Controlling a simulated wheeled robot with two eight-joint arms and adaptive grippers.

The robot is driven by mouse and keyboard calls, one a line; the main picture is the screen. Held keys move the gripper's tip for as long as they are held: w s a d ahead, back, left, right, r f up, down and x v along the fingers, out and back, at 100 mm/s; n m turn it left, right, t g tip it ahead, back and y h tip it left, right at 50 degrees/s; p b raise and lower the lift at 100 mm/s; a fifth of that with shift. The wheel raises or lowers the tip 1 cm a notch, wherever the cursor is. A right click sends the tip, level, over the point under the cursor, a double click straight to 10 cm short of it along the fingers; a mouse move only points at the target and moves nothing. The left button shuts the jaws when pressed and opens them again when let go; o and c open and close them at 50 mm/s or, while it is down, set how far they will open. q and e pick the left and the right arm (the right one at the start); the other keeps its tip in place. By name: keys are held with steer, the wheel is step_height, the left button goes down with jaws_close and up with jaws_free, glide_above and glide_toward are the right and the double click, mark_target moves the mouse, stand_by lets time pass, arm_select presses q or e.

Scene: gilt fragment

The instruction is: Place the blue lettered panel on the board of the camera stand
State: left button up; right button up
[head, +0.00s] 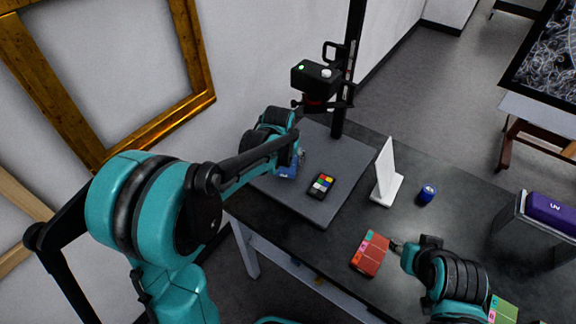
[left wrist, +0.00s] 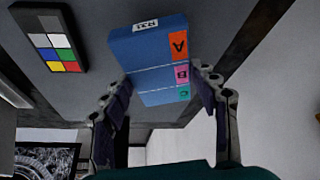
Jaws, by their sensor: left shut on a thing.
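The blue lettered panel (head: 287,173) is mostly hidden by my left gripper (head: 297,160) in the head view. The left wrist view shows the panel (left wrist: 150,55) with orange, pink and teal tabs lettered A, B and C and a white end label. My left gripper (left wrist: 161,75) is shut on it, one finger at each side. The panel is at the left part of the grey board (head: 325,208) of the camera stand (head: 346,70); I cannot tell whether it touches the board. My right gripper (head: 396,247) is beside a red lettered panel (head: 371,254); its finger opening is unclear.
A colour checker (head: 321,186) lies on the board, right of the blue panel. The camera (head: 315,80) overhangs the board. A white upright plate (head: 387,172), a blue cylinder (head: 427,194) and a purple case (head: 549,210) stand to the right. A green panel (head: 503,310) is at lower right.

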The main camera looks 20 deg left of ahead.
mark_target(287, 161)
arm_select(q)
steer(key=shift+w, duration=0.35)
steer(key=shift+f, duration=0.2)
steer(key=shift+f+b, duration=0.9)
steer(key=shift+f, duration=0.6)
steer(key=shift+f, duration=0.2)
steer(key=o, duration=1.3)
